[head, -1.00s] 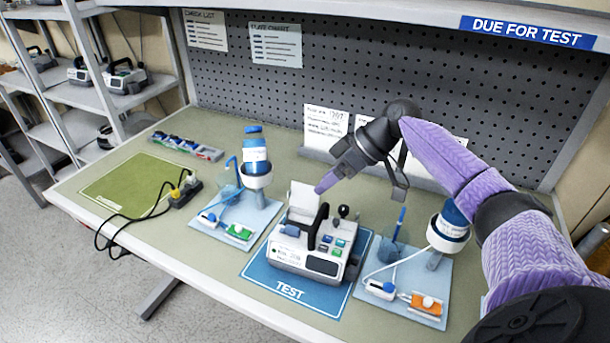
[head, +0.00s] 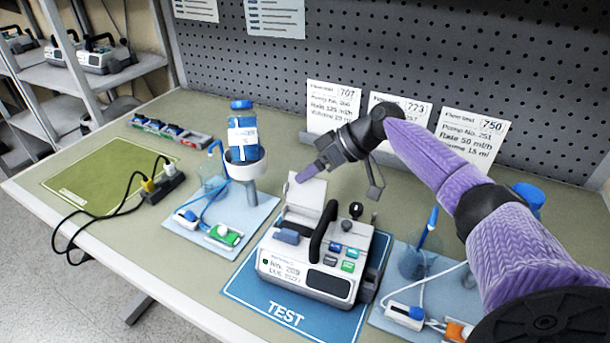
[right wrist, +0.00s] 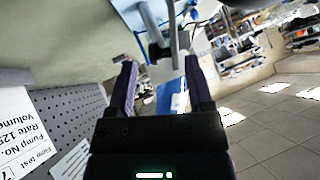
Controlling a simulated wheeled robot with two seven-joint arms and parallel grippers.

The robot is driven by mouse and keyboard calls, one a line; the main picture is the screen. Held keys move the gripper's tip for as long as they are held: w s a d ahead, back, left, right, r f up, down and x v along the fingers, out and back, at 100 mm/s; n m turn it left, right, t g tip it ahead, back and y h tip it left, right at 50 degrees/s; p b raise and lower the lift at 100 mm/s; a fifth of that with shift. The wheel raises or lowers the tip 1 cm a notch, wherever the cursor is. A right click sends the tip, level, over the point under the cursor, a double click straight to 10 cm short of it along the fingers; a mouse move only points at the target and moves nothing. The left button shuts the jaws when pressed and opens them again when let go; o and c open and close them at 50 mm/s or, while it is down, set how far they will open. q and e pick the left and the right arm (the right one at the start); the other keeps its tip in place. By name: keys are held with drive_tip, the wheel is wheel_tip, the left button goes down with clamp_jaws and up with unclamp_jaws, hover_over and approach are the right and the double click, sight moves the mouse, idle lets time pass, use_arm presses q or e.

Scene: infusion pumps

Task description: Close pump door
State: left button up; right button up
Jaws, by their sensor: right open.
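The white pump (head: 310,284) stands on the blue TEST mat (head: 245,293). Its white door (head: 306,199) is raised at the pump's back left, behind the black carry handle. My right gripper (head: 339,184) is above and behind the pump with its fingers spread and nothing held. One purple fingertip is at the door's upper edge; I cannot tell if they touch. In the right wrist view my open gripper (right wrist: 161,68) shows both fingers apart, with pale surfaces beyond. My left gripper is not in view.
A drip stand with a blue bottle (head: 243,138) is left of the pump. A second set with a blue beaker (head: 412,263) is on the right, partly behind my arm. Cards (head: 334,105) stand along the pegboard. A black cable (head: 125,205) lies at left.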

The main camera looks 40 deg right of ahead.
drive_tip(key=shift+x, duration=0.75)
clamp_jaws()
drive_tip(key=shift+r, duration=0.1)
